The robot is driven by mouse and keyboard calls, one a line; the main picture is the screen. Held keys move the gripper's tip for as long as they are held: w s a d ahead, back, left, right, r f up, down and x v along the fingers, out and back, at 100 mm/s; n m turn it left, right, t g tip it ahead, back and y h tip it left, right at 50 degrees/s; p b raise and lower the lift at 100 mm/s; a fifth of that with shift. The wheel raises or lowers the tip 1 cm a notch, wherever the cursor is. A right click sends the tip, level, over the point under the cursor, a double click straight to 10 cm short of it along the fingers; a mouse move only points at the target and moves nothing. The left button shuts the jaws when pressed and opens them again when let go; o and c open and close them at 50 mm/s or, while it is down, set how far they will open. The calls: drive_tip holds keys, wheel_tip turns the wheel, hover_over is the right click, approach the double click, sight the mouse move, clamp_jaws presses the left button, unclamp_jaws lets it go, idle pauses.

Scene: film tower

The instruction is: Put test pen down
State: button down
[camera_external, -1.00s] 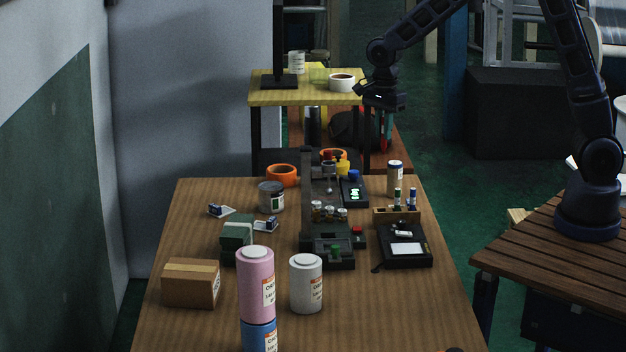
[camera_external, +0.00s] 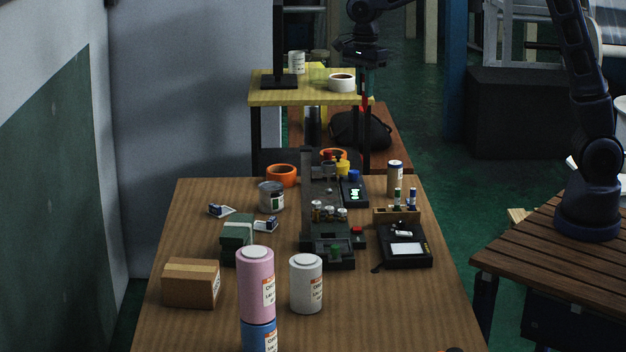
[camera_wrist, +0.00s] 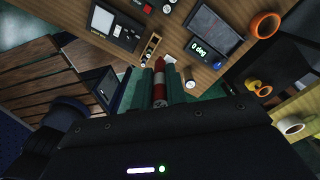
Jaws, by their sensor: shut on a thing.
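My gripper (camera_wrist: 161,84) is shut on a red and white test pen (camera_wrist: 159,88), which sits between its teal fingers in the wrist view. In the external view my gripper (camera_external: 363,84) is raised at the back, by the right edge of the yellow table. The red pen (camera_external: 364,101) hangs below it there, small and dark. A small wooden holder (camera_external: 397,216) with blue-topped items stands on the long table's right side, away from my gripper. The holder also shows in the wrist view (camera_wrist: 150,47).
The long wooden table (camera_external: 195,325) carries a dark device (camera_external: 404,248), a test stand (camera_external: 307,180), orange rings (camera_external: 283,176), a cardboard box (camera_external: 190,287) and pink (camera_external: 256,280) and white (camera_external: 306,287) bottles. A yellow table (camera_external: 310,99) behind holds a white ring (camera_external: 341,84).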

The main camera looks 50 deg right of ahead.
drive_tip(key=w+a+r, duration=0.1)
drive_tip(key=w+a, duration=0.4)
drive_tip(key=a, duration=0.7)
drive_tip(key=s+a+f, duration=0.1)
drive_tip(key=a+f, duration=0.1)
drive_tip(key=a, duration=2.8)
wheel_tip(320, 180, down, 31)
drive_tip(key=shift+f, duration=0.15)
drive_tip(key=c, duration=1.4)
unclamp_jaws()
drive_tip(key=shift+f, duration=0.1)
drive_tip(key=shift+c, duration=0.2)
wheel_tip(320, 180, up, 12)
